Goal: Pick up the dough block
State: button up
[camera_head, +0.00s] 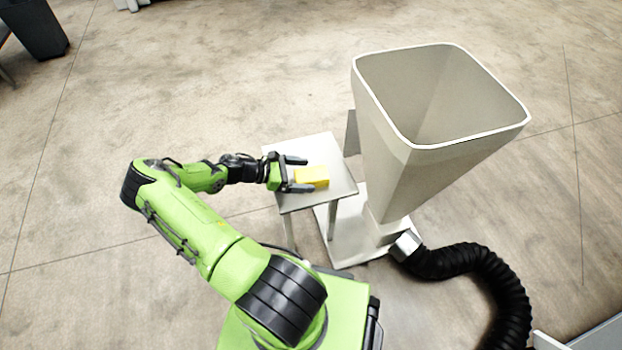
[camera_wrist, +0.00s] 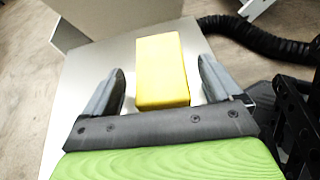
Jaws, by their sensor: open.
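The dough block (camera_head: 312,176) is a yellow rectangular block lying on a small light-grey table (camera_head: 325,150). In the wrist view the dough block (camera_wrist: 162,70) lies lengthwise ahead of my gripper, its near end between the fingertips. My gripper (camera_head: 299,174) is at the left side of the block in the head view, with its fingers pointing right. The wrist view shows my gripper (camera_wrist: 161,80) open, one dark finger on each side of the block, with a gap on both sides. Nothing is held.
A tall beige hopper (camera_head: 400,165) stands right of the table, wide at its open top. A black corrugated hose (camera_head: 470,262) runs from its base to the lower right. A dark bin (camera_head: 35,28) stands at the upper left. The floor left of the table is clear.

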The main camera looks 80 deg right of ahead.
aim_at(311, 181)
jog(key=x, duration=0.3)
jog(key=shift+s+f, duration=0.1)
jog(key=shift+f, duration=0.05)
jog(key=shift+c, duration=0.3)
jog(key=c, duration=1.2)
notch_tip(311, 181, up, 10)
jog(key=p, duration=0.3)
